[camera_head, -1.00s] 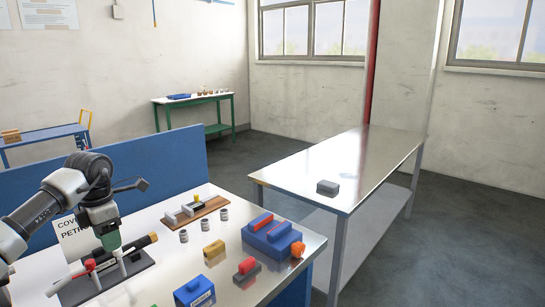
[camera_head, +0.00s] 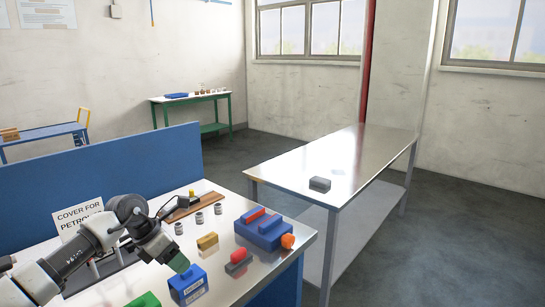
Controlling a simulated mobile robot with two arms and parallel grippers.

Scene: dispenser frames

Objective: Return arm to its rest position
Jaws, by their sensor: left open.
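My left arm comes in from the left over the white-topped table (camera_head: 220,280). My left gripper (camera_head: 180,265) has a green end and points down and right, just behind and above a blue block (camera_head: 187,286) with a white label. I see nothing held in it. The arm partly hides a dark stand (camera_head: 122,258) with grey uprights. A sign (camera_head: 78,217) reading "COVER FOR PETRO..." stands behind it. My right gripper is not in view.
A yellow block (camera_head: 207,241), a red and grey block (camera_head: 238,260), and a larger blue block (camera_head: 262,230) with an orange knob are to the right. Several small grey cylinders (camera_head: 198,218) stand behind. A metal table (camera_head: 345,160) bears a grey block (camera_head: 320,184).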

